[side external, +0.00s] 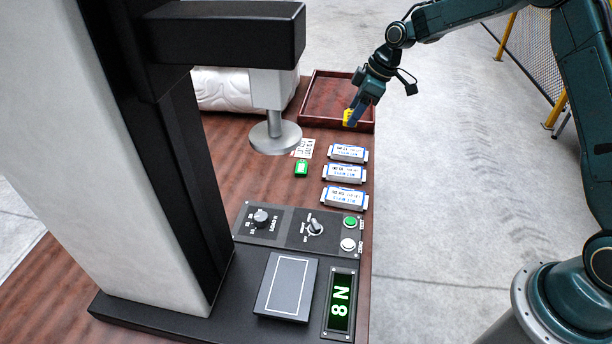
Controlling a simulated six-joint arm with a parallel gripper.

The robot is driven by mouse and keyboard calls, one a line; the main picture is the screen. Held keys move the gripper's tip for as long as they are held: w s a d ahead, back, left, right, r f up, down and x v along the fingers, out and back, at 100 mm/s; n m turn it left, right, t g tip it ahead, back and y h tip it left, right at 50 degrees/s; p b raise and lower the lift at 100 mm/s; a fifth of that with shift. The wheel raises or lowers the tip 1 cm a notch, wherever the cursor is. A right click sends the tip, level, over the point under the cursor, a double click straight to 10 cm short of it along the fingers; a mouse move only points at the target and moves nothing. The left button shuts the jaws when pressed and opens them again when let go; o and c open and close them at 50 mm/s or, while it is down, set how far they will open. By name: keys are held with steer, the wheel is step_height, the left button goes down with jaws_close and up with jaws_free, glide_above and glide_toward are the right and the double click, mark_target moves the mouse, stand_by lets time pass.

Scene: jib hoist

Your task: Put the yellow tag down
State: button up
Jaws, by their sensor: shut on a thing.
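The yellow tag (348,117) is at the tips of my gripper (353,113), which is shut on it. The tag is seen at the near right part of the wooden tray's (311,117) rim, and part of it is hidden behind the fingers. I cannot tell whether the tag touches the tray or hangs just above it. My gripper comes down from the upper right and points down and left.
A green tag (301,169) and a printed card (304,148) lie on the brown table (222,154). Several labelled blocks (344,173) line its right side. A hoist with a round metal foot (275,138) stands left of them. A control panel (302,229) is nearer. The tray's inside looks empty.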

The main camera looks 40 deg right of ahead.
mark_target(344, 170)
step_height(344, 170, down, 16)
steer(key=shift+f, duration=0.25)
stand_by(0.6)
steer(key=shift+f, duration=0.1)
steer(key=o, duration=0.9)
steer(key=shift+o, duration=0.2)
steer(key=v, duration=1.2)
